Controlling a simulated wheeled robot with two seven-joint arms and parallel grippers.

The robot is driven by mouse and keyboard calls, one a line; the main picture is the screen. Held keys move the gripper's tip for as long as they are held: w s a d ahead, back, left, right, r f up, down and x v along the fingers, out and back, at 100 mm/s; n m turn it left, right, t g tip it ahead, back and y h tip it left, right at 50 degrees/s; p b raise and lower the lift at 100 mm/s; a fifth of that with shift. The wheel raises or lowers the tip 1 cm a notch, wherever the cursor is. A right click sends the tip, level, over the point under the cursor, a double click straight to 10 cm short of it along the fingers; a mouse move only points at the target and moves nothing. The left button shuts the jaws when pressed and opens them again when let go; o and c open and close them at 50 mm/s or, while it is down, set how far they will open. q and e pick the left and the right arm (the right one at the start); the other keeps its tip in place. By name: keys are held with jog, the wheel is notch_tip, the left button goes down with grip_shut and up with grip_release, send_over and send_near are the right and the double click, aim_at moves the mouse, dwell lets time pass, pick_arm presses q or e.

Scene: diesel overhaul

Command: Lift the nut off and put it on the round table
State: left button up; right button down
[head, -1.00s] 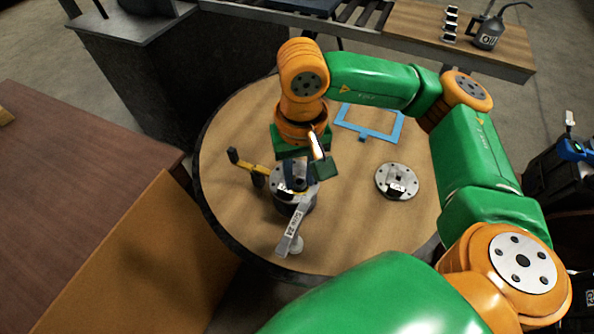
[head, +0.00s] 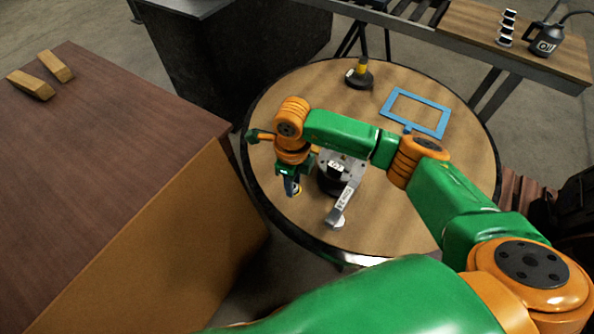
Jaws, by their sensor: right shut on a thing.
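The round table (head: 440,210) has a wooden top and a dark rim. A dark cylindrical assembly with a grey top plate (head: 350,166) stands on it, partly hidden by my right arm. A grey wrench marked 24 (head: 347,198) extends from it toward the front. My right gripper (head: 293,188) points down just left of the assembly, over the front-left part of the table. It is shut on a small piece with a yellowish edge, apparently the nut, mostly hidden by the fingers. I cannot tell whether this piece touches the tabletop. My left gripper is not in view.
A blue frame (head: 440,128) lies at the table's back right, and a dark round-based part with a yellow band (head: 359,76) stands at the back. A brown bench (head: 110,130) with two wooden blocks is at left. The table's right side is clear.

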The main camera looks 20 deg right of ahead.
aim_at(294, 203)
jog(key=shift+f+m, duration=0.7)
jog(key=shift+f, duration=0.05)
notch_tip(294, 203, down, 6)
jog(key=b, duration=0.5)
jog(key=shift+f+b, duration=0.25)
jog(key=shift+b, duration=0.05)
jog(key=shift+r, duration=0.15)
jog(key=c, duration=0.5)
grip_release()
